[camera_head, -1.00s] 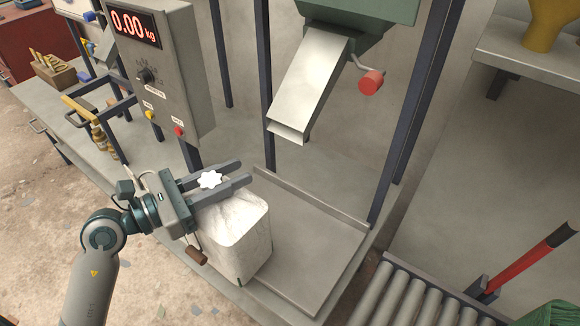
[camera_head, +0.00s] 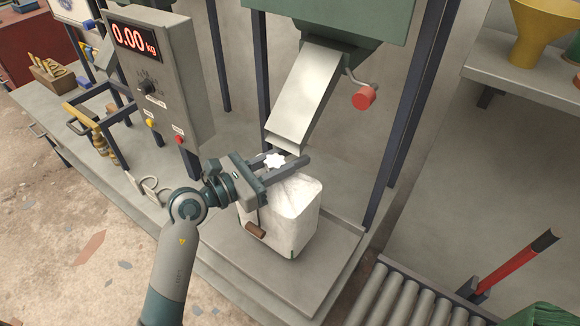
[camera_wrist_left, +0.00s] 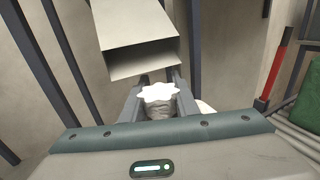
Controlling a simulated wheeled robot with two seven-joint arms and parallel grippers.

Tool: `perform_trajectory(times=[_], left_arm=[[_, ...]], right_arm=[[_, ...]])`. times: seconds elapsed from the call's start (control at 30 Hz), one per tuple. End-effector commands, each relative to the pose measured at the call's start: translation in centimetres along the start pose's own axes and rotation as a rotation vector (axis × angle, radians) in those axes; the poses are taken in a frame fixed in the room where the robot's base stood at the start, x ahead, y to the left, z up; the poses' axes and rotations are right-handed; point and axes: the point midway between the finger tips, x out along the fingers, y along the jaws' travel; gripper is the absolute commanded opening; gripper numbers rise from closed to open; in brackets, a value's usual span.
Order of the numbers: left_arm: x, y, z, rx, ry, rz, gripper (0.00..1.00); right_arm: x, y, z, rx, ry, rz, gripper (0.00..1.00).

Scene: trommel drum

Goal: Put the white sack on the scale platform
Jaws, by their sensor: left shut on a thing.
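The white sack (camera_head: 296,217) is upright at the scale platform (camera_head: 237,258), below the metal chute. My left gripper (camera_head: 290,162) is shut on the sack's gathered neck, with the white ruffled top showing between the fingers. In the left wrist view the sack's top (camera_wrist_left: 160,93) sits between the fingers, just in front of the chute mouth. The sack stands over the platform's plate; whether its bottom touches the plate I cannot tell. The scale display (camera_head: 134,41) reads 0.00 kg. My right gripper is not in view.
The chute (camera_head: 306,95) hangs close behind the gripper, with a red-knobbed crank (camera_head: 364,97) to its right. A dark post (camera_head: 400,130) rises at the platform's right rear. A roller conveyor (camera_head: 390,296) lies at the front right.

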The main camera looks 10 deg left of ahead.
Motion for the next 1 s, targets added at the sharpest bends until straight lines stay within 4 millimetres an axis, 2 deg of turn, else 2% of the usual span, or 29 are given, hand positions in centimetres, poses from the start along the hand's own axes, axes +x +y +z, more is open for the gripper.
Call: perform_trajectory(times=[0.23, 0.57, 0.97, 1.0], left_arm=[[0.0, 0.0, -0.3, 0.0, -0.002, 0.001, 0.0], [-0.1, 0.0, -3.3, -0.001, -0.003, 0.001, 0.0], [-0.1, 0.0, -3.6, 0.001, -0.003, 0.0, 0.0], [-0.1, 0.0, -3.8, 0.0, 0.0, 0.0, 0.3]], right_arm=[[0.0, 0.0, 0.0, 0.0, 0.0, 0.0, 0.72], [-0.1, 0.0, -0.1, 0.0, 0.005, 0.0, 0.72], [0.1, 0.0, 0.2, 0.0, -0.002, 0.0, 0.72], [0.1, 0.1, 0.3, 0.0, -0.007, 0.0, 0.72]])
